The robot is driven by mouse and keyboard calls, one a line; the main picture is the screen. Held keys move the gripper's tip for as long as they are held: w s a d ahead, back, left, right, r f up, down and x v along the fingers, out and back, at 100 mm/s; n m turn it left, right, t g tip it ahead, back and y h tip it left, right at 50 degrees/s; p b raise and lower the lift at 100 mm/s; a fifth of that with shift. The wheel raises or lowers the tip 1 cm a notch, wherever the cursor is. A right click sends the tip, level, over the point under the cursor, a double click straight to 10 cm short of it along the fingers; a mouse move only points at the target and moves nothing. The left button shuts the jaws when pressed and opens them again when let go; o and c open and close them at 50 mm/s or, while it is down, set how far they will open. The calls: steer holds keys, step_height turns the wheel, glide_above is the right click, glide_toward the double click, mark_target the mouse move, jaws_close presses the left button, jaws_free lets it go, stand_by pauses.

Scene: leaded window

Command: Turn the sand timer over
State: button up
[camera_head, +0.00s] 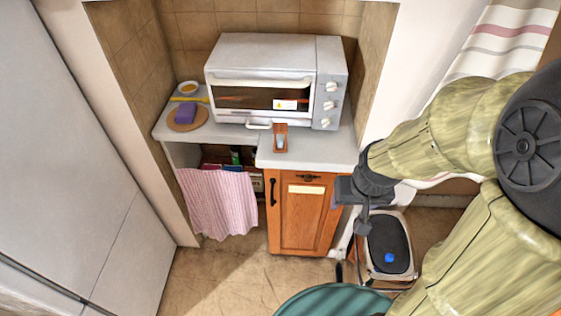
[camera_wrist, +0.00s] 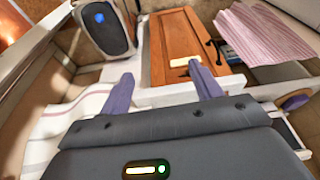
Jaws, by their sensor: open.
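The sand timer (camera_head: 281,139) is a small brown wooden frame with a pale glass part inside. It stands on the light counter, close to the front edge and just in front of the toaster oven. My gripper (camera_head: 340,192) is to the right of the counter and the wooden cabinet, apart from the timer. In the wrist view my gripper (camera_wrist: 162,88) shows two purple fingers spread wide with nothing between them. I cannot make out the timer in the wrist view.
A white toaster oven (camera_head: 264,75) fills the back of the counter (camera_head: 325,151). A round board (camera_head: 188,117) with a purple block (camera_head: 185,113) is at the left. A wooden cabinet (camera_head: 301,215) and pink striped cloth (camera_head: 218,201) are below. A striped curtain (camera_head: 500,45) hangs right.

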steer(key=w+a+f+n+t+y+b, duration=0.1)
steer(key=w+a+f+t+b, duration=0.25)
steer(key=w, duration=0.35)
steer(key=w+a+f+t+b, duration=0.3)
steer(key=w+a+f+b, duration=0.15)
steer(key=w, duration=0.35)
steer(key=t+b, duration=0.6)
steer(key=t, duration=0.1)
glide_toward(280, 142)
steer(key=shift+w+d+f, duration=0.15)
steer(key=shift+w+f, duration=0.3)
steer(key=shift+w, duration=0.05)
steer(key=shift+w+d+f, duration=0.15)
steer(key=shift+w+f, duration=0.35)
steer(key=shift+a+t, duration=0.3)
steer(key=shift+t, duration=0.15)
steer(key=shift+a+r+t, duration=0.15)
steer(key=shift+t, duration=0.15)
steer(key=shift+r, duration=0.1)
steer(key=shift+w, duration=0.1)
steer(key=shift+w+p, duration=0.95)
steer(key=shift+w, duration=2)
steer(key=shift+w+a+b, duration=0.2)
steer(key=shift+w+b, duration=0.2)
steer(key=shift+w, duration=1.7)
